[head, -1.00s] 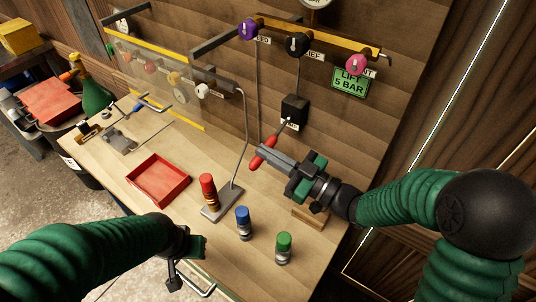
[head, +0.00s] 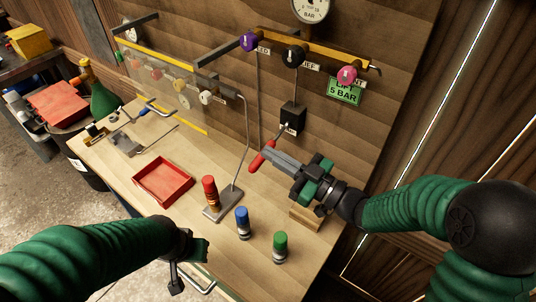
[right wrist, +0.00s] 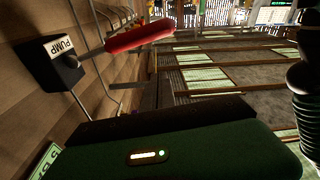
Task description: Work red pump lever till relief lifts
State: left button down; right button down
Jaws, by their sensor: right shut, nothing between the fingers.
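The red pump lever (head: 262,157) sticks out down and to the left from the black pump box (head: 292,118) on the wooden panel. In the right wrist view the red lever handle (right wrist: 140,36) is above my gripper body, with the box labelled PUMP (right wrist: 48,62) at its left. My right gripper (head: 272,159) is shut and empty, its tips right beside the lever's handle; I cannot tell if they touch. The black relief knob (head: 294,55) is above the box. A gauge (head: 312,8) is partly cut off at the top. My left gripper (head: 188,255) is low over the front edge, its fingers unclear.
A green sign (head: 345,91) reads 5 BAR under a pink knob (head: 347,75); a purple knob (head: 250,41) is at left. A red tray (head: 163,181) and red, blue (head: 243,222) and green (head: 280,246) cylinders stand on the bench. A clear guard (head: 160,70) is at left.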

jog(key=v, duration=0.6)
jog(key=shift+d+f+b, duration=0.2)
jog(key=shift+d+b, duration=0.05)
jog(key=shift+b, duration=0.05)
jog(key=shift+w+d+f, duration=0.1)
jog(key=shift+w, duration=0.05)
jog(key=c, duration=2.1)
grip_release()
